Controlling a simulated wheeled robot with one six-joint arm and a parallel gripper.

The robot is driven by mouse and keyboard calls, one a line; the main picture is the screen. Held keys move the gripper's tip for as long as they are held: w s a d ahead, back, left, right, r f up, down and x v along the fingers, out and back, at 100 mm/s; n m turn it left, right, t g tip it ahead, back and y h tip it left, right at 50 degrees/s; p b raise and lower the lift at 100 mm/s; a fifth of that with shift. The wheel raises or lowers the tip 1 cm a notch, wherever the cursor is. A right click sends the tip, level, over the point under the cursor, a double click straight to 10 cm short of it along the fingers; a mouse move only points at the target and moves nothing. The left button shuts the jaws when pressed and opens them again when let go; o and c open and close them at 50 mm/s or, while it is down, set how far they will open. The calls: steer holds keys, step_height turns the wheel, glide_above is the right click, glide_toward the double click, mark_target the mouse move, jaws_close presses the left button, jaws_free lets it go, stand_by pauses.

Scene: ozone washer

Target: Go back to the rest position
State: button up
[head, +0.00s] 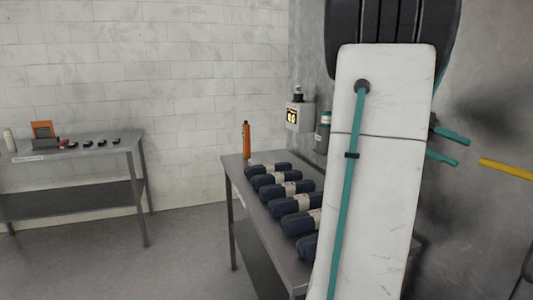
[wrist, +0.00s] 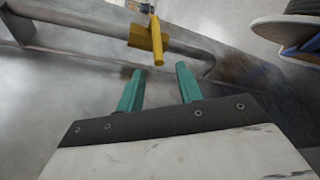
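My gripper (wrist: 159,86) shows in the wrist view with its two teal fingers apart and nothing between them. Beyond the fingertips is a yellow valve handle (wrist: 157,40) on a grey pipe (wrist: 190,47), apart from the fingers. In the head view my white arm stands tall at the right. The teal fingers of my gripper (head: 449,146) stick out to the right behind it, pointing toward a yellow bar (head: 506,168) at the right edge. The bar looks clear of the fingertips. The arm hides part of the wall and bench behind it.
A grey bench (head: 236,165) with several dark blue rolls (head: 284,190) and an orange bottle (head: 246,140) stands beside my arm. A wall box (head: 299,115) hangs behind it. Another table (head: 75,150) with small items stands at left. The floor (head: 180,255) between is clear.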

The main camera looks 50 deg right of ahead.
steer(key=w+a+f+n+t+h, duration=0.2)
steer(key=w+a+f+t, duration=0.15)
steer(key=f, duration=0.45)
steer(key=w+a+f+n+t+h, duration=0.1)
steer(key=w+a+f+n+t, duration=0.15)
steer(key=w+a, duration=0.5)
steer(key=w+a+f+n+t+h, duration=0.2)
steer(key=w+a+f+t, duration=0.2)
steer(key=w+a, duration=0.35)
steer(key=w+a+n+t, duration=0.2)
steer(key=a+n+t, duration=0.1)
steer(key=a, duration=0.8)
steer(key=w+a+n+t+y, duration=0.1)
steer(key=w+a+n+t, duration=0.2)
steer(key=a, duration=0.9)
steer(key=shift+w+f+n+t, duration=0.15)
steer(key=shift+f+n+t, duration=0.3)
steer(key=shift+n, duration=0.3)
